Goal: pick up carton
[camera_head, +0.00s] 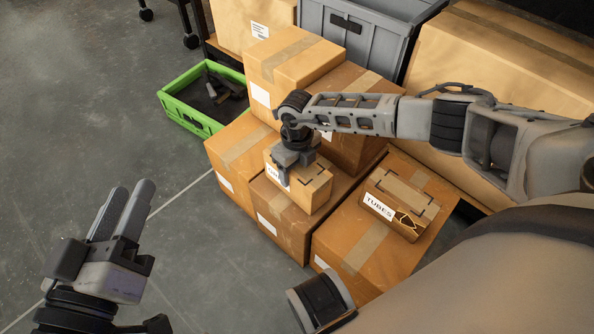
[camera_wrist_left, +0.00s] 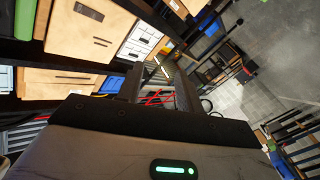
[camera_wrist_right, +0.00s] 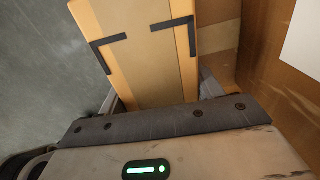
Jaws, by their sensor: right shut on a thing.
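A small tan carton (camera_head: 314,193) with black corner marks and a partly covered white label sits on top of the stacked brown boxes in the head view. My right gripper (camera_head: 292,172) is shut on it from above, with fingers on its sides. In the right wrist view the carton (camera_wrist_right: 148,65) fills the space between the fingers. I cannot tell whether it is lifted off the box below. A similar carton labelled TUBES (camera_head: 401,194) lies on a box to its right. My left gripper (camera_head: 124,208) is empty and open, over the floor at left.
Larger brown boxes (camera_head: 290,224) are stacked under and behind the carton. A green crate (camera_head: 185,117) with dark items stands on the floor behind left. A grey bin (camera_head: 352,42) is at the back. Floor at left is clear.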

